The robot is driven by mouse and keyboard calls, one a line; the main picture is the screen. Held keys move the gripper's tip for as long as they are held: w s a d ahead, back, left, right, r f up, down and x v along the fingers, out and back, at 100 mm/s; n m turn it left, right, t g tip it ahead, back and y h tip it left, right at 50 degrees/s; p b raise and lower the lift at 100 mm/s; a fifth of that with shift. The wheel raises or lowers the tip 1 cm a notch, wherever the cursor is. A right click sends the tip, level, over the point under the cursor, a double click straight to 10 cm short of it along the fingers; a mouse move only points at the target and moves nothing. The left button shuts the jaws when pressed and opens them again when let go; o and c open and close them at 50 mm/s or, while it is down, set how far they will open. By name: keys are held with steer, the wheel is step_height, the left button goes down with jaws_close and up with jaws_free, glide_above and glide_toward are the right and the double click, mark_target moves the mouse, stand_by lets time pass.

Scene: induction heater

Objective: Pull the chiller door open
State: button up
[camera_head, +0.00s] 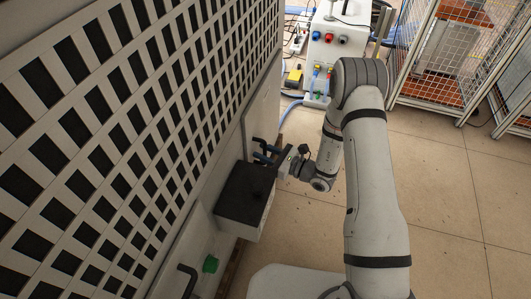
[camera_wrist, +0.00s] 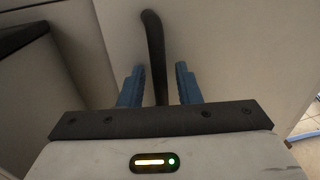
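The chiller door shows as a pale flat panel (camera_wrist: 220,40) in the wrist view. A curved black handle (camera_wrist: 153,40) stands out from it. My gripper (camera_wrist: 158,76) has two blue fingers, one on each side of the handle, with a visible gap to it on both sides. It is open. In the head view my gripper (camera_head: 265,154) is at the side of the white cabinet, just beyond a black-topped box. The handle (camera_head: 258,142) shows there as a small dark shape by the fingertips. The door looks closed, though its edges are hard to make out.
The black-topped box (camera_head: 245,194) juts out just nearer than my gripper. A green knob (camera_head: 210,264) and another black handle (camera_head: 187,279) are on the nearer cabinet face. A white machine (camera_head: 335,45) with hoses stands behind. Tiled floor (camera_head: 450,190) is clear at right.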

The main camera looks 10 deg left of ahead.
steer(key=shift+c, duration=0.4)
jaws_close()
steer(key=shift+d, duration=0.2)
steer(key=shift+s+a, duration=0.1)
